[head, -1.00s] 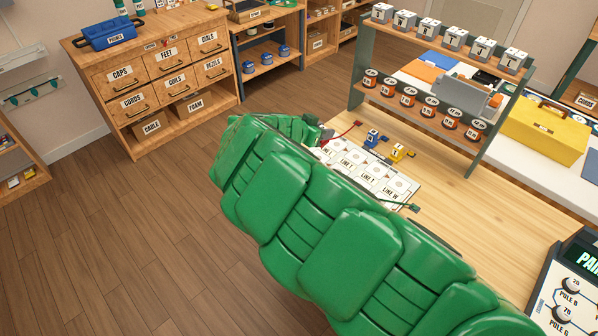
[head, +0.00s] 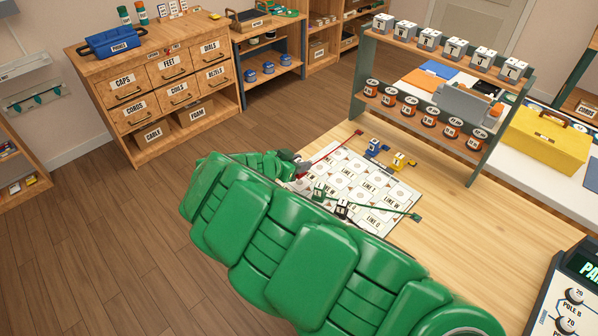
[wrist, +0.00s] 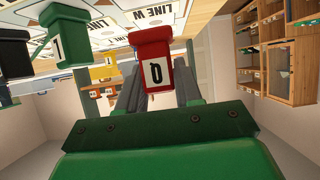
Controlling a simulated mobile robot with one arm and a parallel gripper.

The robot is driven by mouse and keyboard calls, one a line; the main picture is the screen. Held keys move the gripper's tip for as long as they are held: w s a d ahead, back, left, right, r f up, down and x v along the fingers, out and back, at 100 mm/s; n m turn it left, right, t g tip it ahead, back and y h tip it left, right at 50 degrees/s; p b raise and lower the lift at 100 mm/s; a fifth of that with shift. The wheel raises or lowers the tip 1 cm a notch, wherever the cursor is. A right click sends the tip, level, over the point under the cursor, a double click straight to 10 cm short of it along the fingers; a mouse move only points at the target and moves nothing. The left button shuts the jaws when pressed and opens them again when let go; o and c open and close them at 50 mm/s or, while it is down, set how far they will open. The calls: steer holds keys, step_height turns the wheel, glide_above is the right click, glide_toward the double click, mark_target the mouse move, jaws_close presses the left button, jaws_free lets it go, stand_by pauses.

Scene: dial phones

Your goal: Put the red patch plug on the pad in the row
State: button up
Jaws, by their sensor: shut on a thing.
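The red patch plug (wrist: 154,62), marked with a black character on a white label, is between the fingers of my gripper (wrist: 157,80) in the wrist view. My gripper is shut on it. In the head view my green arm hides most of the gripper, at the left edge of the white board (head: 420,194) with its rows of LINE pads. A green plug (head: 319,190) and a black plug (head: 342,208) stand on the board; the green one also shows in the wrist view (wrist: 64,38). I cannot tell whether the red plug touches a pad.
A blue plug (head: 375,148) and a yellow plug (head: 400,160) stand behind the board. A red cord (head: 340,143) runs along its back left. A rack (head: 362,75) of white cubes and orange spools stands beyond.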

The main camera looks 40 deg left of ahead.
steer(key=shift+f, duration=1.8)
steer(key=o, duration=1)
steer(key=shift+f, duration=0.1)
steer(key=shift+o, duration=0.2)
steer(key=shift+s+r, duration=0.1)
steer(key=shift+r, duration=0.1)
steer(key=v, duration=1.1)
steer(key=shift+s, duration=0.4)
steer(key=shift+r, duration=0.15)
